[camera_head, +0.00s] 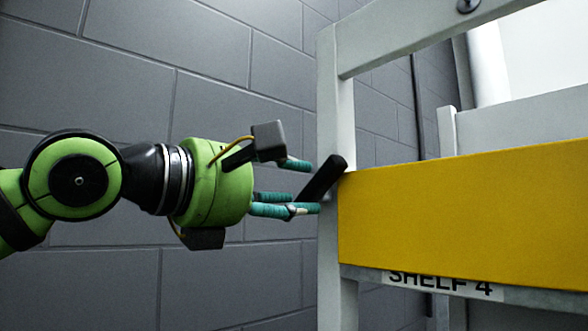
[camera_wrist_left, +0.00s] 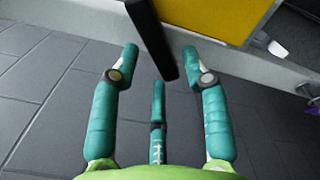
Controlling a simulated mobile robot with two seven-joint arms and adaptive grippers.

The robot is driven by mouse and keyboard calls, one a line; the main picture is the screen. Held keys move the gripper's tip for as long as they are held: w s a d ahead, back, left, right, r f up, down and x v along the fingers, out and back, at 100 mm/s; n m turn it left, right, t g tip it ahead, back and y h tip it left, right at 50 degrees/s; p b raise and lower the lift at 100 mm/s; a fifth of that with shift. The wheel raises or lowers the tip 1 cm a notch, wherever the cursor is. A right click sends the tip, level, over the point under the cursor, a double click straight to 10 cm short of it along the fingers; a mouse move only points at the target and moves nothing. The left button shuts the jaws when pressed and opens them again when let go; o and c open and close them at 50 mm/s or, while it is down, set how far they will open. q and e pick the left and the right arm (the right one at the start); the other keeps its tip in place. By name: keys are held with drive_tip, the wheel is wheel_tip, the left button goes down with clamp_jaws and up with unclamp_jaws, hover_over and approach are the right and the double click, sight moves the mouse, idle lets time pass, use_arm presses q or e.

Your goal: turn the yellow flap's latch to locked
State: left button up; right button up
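The yellow flap (camera_head: 465,210) stands upright on the front of a pale grey frame, above a "SHELF 4" label. Its latch is a black bar (camera_head: 321,178) at the flap's left edge, tilted with its upper end to the right. My left gripper (camera_head: 305,188) has teal fingers and is at the latch, coming from the left. In the left wrist view the fingers (camera_wrist_left: 158,75) are spread, and the black latch (camera_wrist_left: 151,38) reaches down between them from the top. I cannot tell whether any finger touches it. The yellow flap (camera_wrist_left: 215,15) shows at the top right there. My right gripper is not in view.
The grey frame's post (camera_head: 330,100) rises beside the latch, and its rail crosses above the flap. A grey block wall (camera_head: 230,60) stands behind my left arm. Tiled floor (camera_wrist_left: 50,90) shows below in the wrist view.

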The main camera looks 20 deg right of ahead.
sight(306, 196)
use_arm(q)
drive_tip(key=shift+d, duration=0.35)
drive_tip(key=shift+f+x, duration=0.2)
drive_tip(key=shift+x, duration=0.9)
drive_tip(key=shift+d, duration=0.1)
drive_tip(key=shift+f, duration=0.1)
drive_tip(key=shift+a+f+b, duration=0.1)
drive_tip(key=shift+a+b, duration=0.2)
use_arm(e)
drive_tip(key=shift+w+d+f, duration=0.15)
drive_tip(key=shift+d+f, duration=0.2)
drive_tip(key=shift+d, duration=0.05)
